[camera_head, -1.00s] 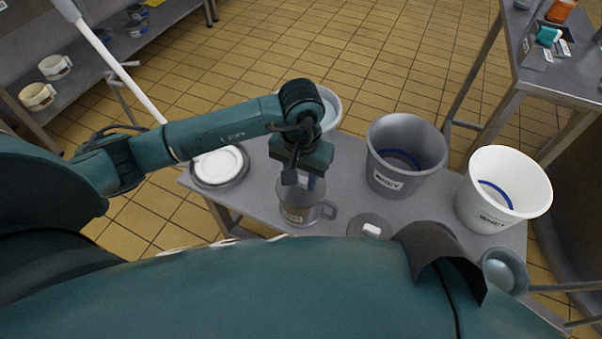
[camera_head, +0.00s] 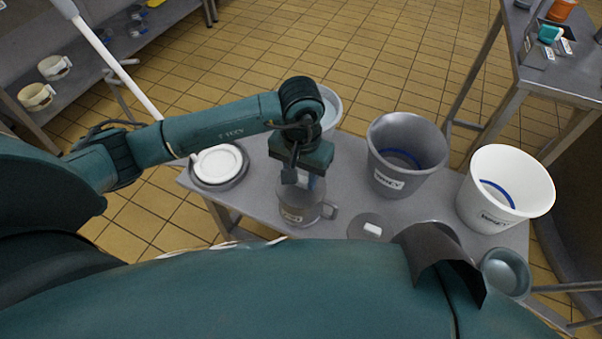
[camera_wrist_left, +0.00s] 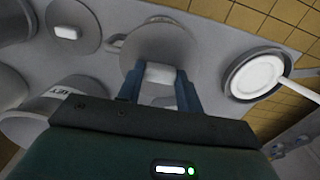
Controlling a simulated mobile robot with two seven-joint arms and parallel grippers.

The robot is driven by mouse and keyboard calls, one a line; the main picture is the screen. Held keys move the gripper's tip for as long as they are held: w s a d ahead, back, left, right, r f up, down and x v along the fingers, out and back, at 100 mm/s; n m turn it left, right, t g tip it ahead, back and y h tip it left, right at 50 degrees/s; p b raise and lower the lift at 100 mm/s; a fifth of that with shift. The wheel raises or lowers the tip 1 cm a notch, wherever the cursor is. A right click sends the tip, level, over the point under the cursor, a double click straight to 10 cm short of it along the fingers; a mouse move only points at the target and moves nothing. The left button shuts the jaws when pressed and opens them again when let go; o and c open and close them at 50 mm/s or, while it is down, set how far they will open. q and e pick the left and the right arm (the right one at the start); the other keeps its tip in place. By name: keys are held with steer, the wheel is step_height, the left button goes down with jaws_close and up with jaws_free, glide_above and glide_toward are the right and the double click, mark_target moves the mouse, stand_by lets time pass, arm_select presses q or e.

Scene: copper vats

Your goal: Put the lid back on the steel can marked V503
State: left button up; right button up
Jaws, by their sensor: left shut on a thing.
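The steel can (camera_head: 300,214) is a grey mug-like can with a side handle and a small front label, too blurred to read. It stands upright on the steel table below my left gripper (camera_head: 305,182). In the left wrist view, a round grey lid (camera_wrist_left: 165,40) with a white knob (camera_wrist_left: 158,72) covers the can's mouth from above. My left gripper's two blue fingers (camera_wrist_left: 158,82) are shut on that knob. I cannot tell whether the lid rests on the rim or hangs just above it. My right gripper is not in view.
Another grey lid with a white knob (camera_head: 372,230) lies right of the can. A grey bucket (camera_head: 392,178), a white bucket (camera_head: 487,212) and a steel bowl (camera_head: 506,270) stand further right. A white dish (camera_head: 218,163) lies left, and a pale bucket (camera_head: 330,105) stands behind my arm.

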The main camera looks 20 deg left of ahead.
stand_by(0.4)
arm_select(q)
steer(key=o, duration=1.5)
steer(key=shift+o, duration=0.2)
steer(key=shift+r+p, duration=1.7)
steer(key=shift+r, duration=1.8)
jaws_close()
